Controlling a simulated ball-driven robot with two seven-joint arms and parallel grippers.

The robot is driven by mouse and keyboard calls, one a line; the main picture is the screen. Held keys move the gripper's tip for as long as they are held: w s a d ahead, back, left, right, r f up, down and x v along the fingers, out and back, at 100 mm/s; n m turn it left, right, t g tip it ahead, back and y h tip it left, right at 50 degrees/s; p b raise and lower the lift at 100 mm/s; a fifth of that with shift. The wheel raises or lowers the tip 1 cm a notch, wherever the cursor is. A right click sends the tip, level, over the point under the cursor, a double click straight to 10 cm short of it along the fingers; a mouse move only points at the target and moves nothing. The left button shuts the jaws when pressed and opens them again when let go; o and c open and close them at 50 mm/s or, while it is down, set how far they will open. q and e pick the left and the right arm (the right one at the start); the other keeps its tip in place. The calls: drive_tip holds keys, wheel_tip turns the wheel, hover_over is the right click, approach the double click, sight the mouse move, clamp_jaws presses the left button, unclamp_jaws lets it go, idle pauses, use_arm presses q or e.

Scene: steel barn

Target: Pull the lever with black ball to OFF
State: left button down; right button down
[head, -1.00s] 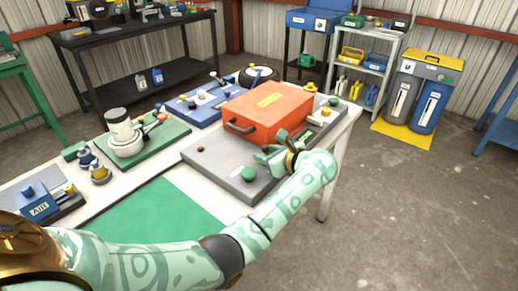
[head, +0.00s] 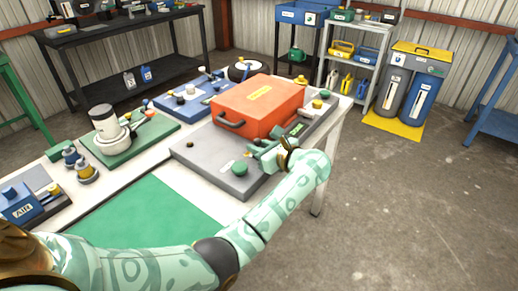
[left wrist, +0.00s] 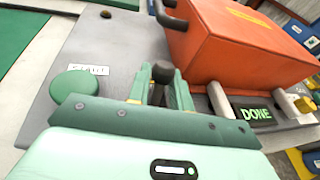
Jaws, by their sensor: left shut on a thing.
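The lever's black ball (left wrist: 162,73) shows in the left wrist view between the fingers of my left gripper (left wrist: 161,88). The gripper is shut on it, and the fingers hide most of the lever below. In the head view my left gripper (head: 266,156) is low over the front right of a grey panel (head: 200,158), in front of an orange-red case (head: 258,105). There the ball is hidden by the gripper. No OFF marking is readable. My right gripper is not in view.
A green button (left wrist: 74,84) with a START label is left of the gripper. A display (left wrist: 257,114) reading DONE and a yellow knob (left wrist: 305,104) are to the right. The case stands close behind. Open floor (head: 400,200) lies right of the table.

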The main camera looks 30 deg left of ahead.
use_arm(q)
drive_tip(key=y+b, duration=0.2)
drive_tip(key=b, duration=0.1)
drive_tip(key=d+t+y+b, duration=0.1)
drive_tip(key=shift+f+m, duration=0.3)
drive_tip(key=shift+d+r+y+b, duration=0.1)
drive_tip(key=shift+d+y+b, duration=0.15)
drive_tip(key=shift+y+b, duration=0.7)
drive_tip(key=shift+d+r+t+y+b, duration=0.1)
drive_tip(key=shift+r+t+y+b, duration=0.05)
drive_tip(key=shift+t+y+b, duration=0.15)
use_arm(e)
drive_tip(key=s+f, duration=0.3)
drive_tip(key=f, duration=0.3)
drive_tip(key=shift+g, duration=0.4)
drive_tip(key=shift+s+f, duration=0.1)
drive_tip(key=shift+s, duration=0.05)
use_arm(q)
drive_tip(key=shift+r, duration=0.1)
drive_tip(key=c, duration=1.3)
unclamp_jaws()
drive_tip(key=shift+c, duration=0.2)
